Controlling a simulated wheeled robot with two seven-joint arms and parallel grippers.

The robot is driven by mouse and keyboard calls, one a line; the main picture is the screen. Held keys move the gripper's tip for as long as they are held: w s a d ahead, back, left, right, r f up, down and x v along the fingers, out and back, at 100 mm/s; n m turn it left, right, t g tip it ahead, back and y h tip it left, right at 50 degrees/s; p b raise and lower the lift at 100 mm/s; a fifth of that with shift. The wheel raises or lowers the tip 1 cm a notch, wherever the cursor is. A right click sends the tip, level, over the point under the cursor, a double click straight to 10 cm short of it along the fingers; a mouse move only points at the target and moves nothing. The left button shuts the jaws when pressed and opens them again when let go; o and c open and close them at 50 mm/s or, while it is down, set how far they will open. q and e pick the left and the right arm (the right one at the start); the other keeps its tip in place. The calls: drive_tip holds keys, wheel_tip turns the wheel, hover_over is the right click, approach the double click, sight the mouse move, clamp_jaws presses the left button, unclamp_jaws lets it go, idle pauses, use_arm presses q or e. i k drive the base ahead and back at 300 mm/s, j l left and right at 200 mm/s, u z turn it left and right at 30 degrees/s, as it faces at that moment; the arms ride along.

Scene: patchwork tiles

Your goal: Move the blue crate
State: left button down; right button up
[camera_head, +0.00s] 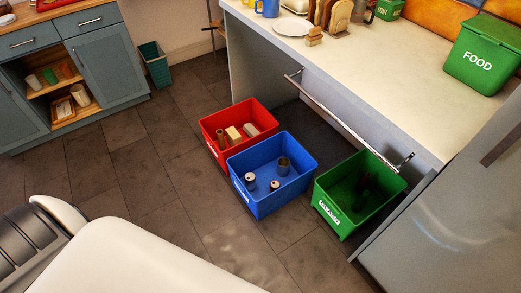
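The blue crate (286,197) stands upright on the dark tiled floor, in the middle of the head view. It is open at the top and has a white label on its left-facing side. Several cans (284,166) stand inside it. It sits between a red crate (238,113) behind and to the left and a green crate (338,222) to the right. It is very close to the red crate; I cannot tell whether they touch. Neither of my grippers shows in this view.
A pale counter (355,60) with a metal rail (340,120) overhangs behind the crates. The red crate holds packages; the green one's inside is dark. A grey metal appliance (455,215) stands at the right. Floor (145,165) to the left is clear.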

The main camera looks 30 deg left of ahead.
sight(262, 158)
drive_tip(key=u, duration=0.7)
